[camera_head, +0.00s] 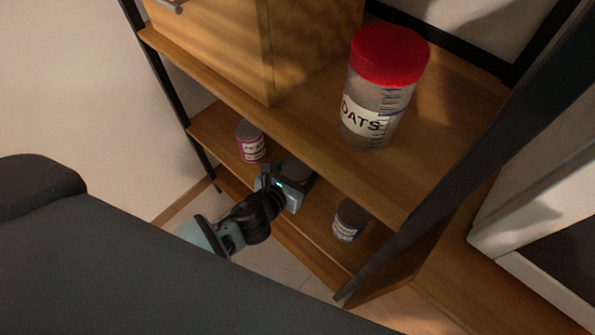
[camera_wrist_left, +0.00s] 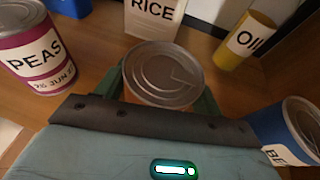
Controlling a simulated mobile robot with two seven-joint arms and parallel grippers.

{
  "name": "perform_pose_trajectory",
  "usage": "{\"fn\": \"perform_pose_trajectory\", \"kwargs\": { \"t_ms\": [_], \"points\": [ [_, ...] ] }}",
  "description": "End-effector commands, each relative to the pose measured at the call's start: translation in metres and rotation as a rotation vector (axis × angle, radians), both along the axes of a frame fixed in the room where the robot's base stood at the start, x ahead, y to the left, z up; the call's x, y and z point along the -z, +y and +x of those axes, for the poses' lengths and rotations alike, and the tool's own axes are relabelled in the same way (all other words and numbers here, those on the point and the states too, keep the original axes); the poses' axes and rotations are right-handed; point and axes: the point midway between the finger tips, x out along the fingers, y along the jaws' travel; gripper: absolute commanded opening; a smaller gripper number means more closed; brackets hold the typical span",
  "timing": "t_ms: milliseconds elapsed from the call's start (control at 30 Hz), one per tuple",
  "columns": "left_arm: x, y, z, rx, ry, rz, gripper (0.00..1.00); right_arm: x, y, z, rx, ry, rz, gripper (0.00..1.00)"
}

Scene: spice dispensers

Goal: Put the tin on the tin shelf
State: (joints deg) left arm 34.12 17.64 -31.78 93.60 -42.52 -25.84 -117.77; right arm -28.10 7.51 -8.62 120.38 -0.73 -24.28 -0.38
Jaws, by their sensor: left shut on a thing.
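My left gripper (camera_head: 290,180) reaches into the lower shelf (camera_head: 315,205) of the wooden rack and is shut on a tin (camera_head: 296,167). In the head view the tin is mostly behind the gripper. I cannot tell whether its base touches the shelf. My right gripper is not in view.
A pink-and-white PEAS tin (camera_head: 250,142) stands left of the gripper. A blue tin (camera_head: 348,220) with a partly hidden label stands right. The wrist view shows a RICE box (camera_wrist_left: 153,16) and yellow OIL container (camera_wrist_left: 245,40) behind. A red-lidded OATS jar (camera_head: 380,95) stands on the board above.

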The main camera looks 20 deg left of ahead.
Motion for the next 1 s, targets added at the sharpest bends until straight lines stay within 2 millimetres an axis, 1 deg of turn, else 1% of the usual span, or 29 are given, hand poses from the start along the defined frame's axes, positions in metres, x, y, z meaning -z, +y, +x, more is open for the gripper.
{"fn": "perform_pose_trajectory", "kwargs": {
  "t_ms": [100,267,300,467,700,800,867,1000],
  "points": [
    [-0.003,0.0,0.001,0.0,-0.005,-0.001,0.25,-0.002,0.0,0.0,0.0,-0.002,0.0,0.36],
    [0.0,0.0,0.001,0.0,-0.004,0.0,0.25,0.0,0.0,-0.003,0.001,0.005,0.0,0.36],
    [0.002,0.0,0.0,-0.001,-0.001,0.001,0.68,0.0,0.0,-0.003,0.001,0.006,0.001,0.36],
    [0.001,0.0,0.0,-0.001,-0.001,0.001,0.89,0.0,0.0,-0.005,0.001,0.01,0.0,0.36],
    [0.001,0.0,0.0,-0.001,-0.001,0.001,0.89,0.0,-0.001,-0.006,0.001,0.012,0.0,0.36],
    [-0.002,0.0,0.0,0.0,-0.002,0.0,0.89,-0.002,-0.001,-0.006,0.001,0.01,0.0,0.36],
    [-0.003,0.001,-0.004,0.0,0.001,0.001,0.89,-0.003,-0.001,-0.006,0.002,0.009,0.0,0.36],
    [-0.011,0.004,-0.023,0.0,0.0,0.0,0.89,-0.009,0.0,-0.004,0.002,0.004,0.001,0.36]
  ]
}}
